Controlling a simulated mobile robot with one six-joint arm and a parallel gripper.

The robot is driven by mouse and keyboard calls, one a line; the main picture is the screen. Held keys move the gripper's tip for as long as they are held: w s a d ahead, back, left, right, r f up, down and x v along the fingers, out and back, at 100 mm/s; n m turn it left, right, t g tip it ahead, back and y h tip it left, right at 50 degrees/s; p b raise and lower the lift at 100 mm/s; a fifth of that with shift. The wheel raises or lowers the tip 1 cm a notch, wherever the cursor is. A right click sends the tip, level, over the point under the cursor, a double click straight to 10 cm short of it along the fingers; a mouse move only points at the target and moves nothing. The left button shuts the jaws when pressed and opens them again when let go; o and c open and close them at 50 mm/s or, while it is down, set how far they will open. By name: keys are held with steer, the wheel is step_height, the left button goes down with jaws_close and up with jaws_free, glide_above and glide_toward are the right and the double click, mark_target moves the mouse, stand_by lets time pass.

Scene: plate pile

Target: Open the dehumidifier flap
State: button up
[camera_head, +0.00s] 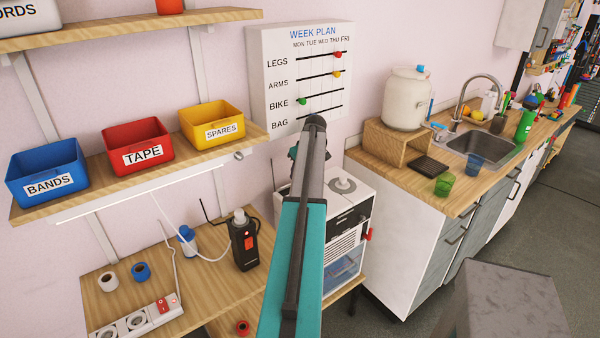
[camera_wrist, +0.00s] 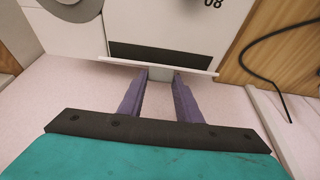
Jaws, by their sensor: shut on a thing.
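The dehumidifier (camera_head: 348,190) is the white box standing on the low wooden bench, partly hidden behind my arm. Its top has a round grey part, and its front has a dark panel, slats and a bluish tank. In the wrist view, its white surface (camera_wrist: 165,20) fills the top. A thin white flap edge (camera_wrist: 190,68) runs along a dark strip there. My gripper (camera_wrist: 161,76) has its two purple fingers on either side of a small grey tab (camera_wrist: 160,74) at that edge and is shut on it. In the head view, the fingers are hidden by my arm.
The week plan board (camera_head: 305,75) hangs on the wall just behind. A shelf with blue, red and yellow bins (camera_head: 138,145) is at left. A black bottle-like device (camera_head: 243,243) stands on the bench left of my arm. The sink counter (camera_head: 440,205) is at right.

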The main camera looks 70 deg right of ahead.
steer(key=shift+w, duration=0.15)
steer(key=o, duration=1)
steer(key=shift+o, duration=0.2)
steer(key=shift+r, duration=0.15)
steer(key=b+v, duration=0.3)
steer(key=v, duration=1)
steer(key=shift+r+b, duration=0.3)
steer(key=shift+b, duration=0.05)
